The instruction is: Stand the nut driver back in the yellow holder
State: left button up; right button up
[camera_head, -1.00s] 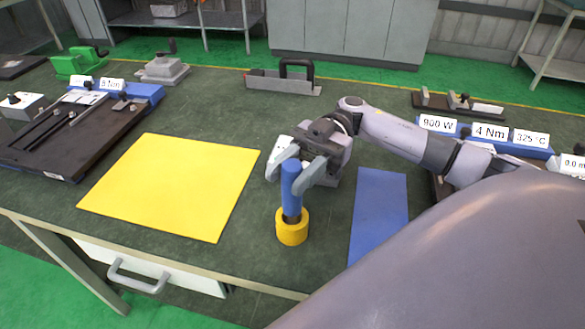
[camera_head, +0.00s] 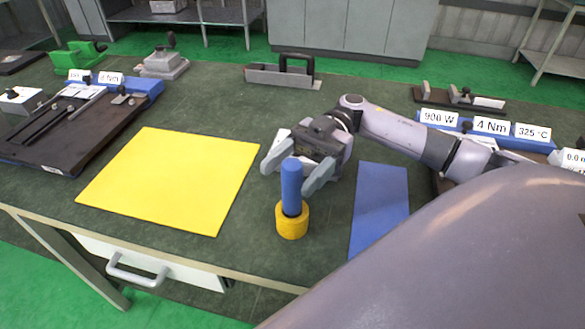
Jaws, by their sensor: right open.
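The nut driver shows as a blue handle (camera_head: 292,184) standing upright in the yellow holder (camera_head: 292,222) near the front edge of the bench. Its lower part is hidden inside the holder. My right gripper (camera_head: 293,178) is open, with one finger on each side of the handle and a visible gap to it. Its palm is behind the handle. My left gripper is not in view.
A yellow mat (camera_head: 172,180) lies left of the holder and a blue mat (camera_head: 379,208) lies right. A dark fixture (camera_head: 65,145) is at the left. A grey tray with a black handle (camera_head: 283,75) is at the back. Labelled fixtures stand at the right.

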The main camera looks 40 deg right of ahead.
jog(key=b+v, duration=0.1)
jog(key=v, duration=0.5)
jog(key=shift+d+b, duration=0.35)
jog(key=shift+d, duration=0.05)
jog(key=shift+w, duration=0.1)
